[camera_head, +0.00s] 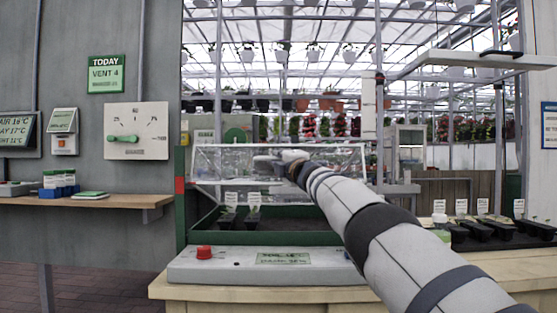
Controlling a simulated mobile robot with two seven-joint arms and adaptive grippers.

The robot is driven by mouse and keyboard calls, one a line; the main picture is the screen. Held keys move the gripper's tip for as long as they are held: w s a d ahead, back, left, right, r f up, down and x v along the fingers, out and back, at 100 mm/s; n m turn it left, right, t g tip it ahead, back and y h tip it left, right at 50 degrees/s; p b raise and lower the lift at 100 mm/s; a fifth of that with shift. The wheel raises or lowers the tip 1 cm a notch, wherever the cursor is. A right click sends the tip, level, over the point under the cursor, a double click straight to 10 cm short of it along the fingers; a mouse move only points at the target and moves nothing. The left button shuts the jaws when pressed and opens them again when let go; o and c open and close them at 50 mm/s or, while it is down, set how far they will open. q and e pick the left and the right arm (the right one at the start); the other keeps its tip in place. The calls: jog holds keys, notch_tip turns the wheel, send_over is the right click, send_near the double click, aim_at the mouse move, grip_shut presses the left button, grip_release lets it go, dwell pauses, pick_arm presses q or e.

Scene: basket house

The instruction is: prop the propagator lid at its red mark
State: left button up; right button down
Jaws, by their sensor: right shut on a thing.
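The propagator has a green tray (300,239) on a grey base (216,262). Its clear lid (222,163) stands raised above the tray, with seedlings showing below it. A red mark (180,184) is on the green upright at the left end of the propagator. My right arm reaches in from the lower right, and my right gripper (268,162) is shut on the lid near its middle; the exact grip is small and partly hidden by the wrist. Whether the lid is level with the red mark is not clear. My left gripper is not in view.
The base carries a red knob (204,252) and a label (283,258). Black seedling trays (500,228) stand on the bench at right. A wooden shelf (95,201) with blue-based containers is at left. A "VENT 4" sign (106,74) hangs above a dial panel (137,131).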

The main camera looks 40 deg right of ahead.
jog(key=c, duration=1.9)
grip_release()
jog(key=shift+a+r, duration=0.1)
jog(key=shift+a, duration=0.05)
jog(key=v, duration=1.2)
